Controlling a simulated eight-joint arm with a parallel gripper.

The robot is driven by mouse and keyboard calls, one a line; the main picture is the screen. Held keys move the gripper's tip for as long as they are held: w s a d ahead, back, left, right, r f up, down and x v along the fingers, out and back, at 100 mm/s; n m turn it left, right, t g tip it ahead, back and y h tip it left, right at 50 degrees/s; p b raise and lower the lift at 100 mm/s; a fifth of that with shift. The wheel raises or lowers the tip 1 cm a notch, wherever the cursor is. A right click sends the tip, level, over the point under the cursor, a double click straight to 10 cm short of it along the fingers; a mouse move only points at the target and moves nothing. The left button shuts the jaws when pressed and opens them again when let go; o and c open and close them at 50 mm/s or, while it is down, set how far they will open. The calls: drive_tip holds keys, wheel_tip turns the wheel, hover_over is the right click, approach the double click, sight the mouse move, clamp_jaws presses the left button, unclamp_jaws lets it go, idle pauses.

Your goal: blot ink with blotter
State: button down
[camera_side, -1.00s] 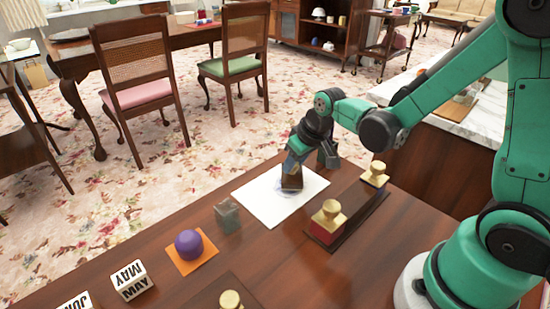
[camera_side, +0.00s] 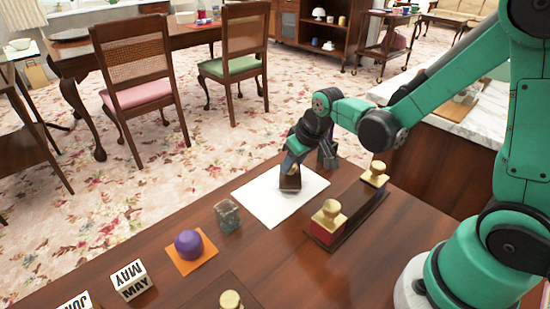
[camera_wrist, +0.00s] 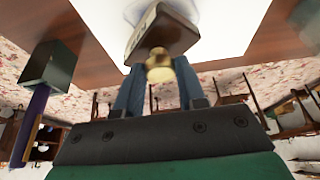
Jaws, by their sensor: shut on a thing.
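My gripper (camera_side: 291,165) is shut on the brass knob of a brown wooden blotter (camera_side: 289,183). The blotter is over the white paper (camera_side: 258,202) on the brown table, and its underside appears to be on or very close to the sheet. In the wrist view the brass knob (camera_wrist: 159,68) is between my two blue fingertips (camera_wrist: 160,82), with the blotter body (camera_wrist: 162,35) beyond, tilted. A faint bluish-grey patch, perhaps ink or shadow, shows on the paper beside the blotter. The paper under the blotter is hidden.
A glass inkwell (camera_side: 227,216) stands left of the paper. A purple ball (camera_side: 188,243) is on an orange mat (camera_side: 206,257). Lettered blocks (camera_side: 130,281) are at the front left. A dark stand (camera_side: 345,221) with brass-knobbed pieces (camera_side: 327,220) is close on the right.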

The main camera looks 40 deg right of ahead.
drive_tip(key=d, duration=0.3)
drive_tip(key=shift+d, duration=0.15)
drive_tip(key=shift+d+r, duration=0.2)
wheel_tip(320, 180, up, 8)
drive_tip(key=shift+f, duration=0.2)
drive_tip(key=shift+a, duration=0.1)
idle(0.4)
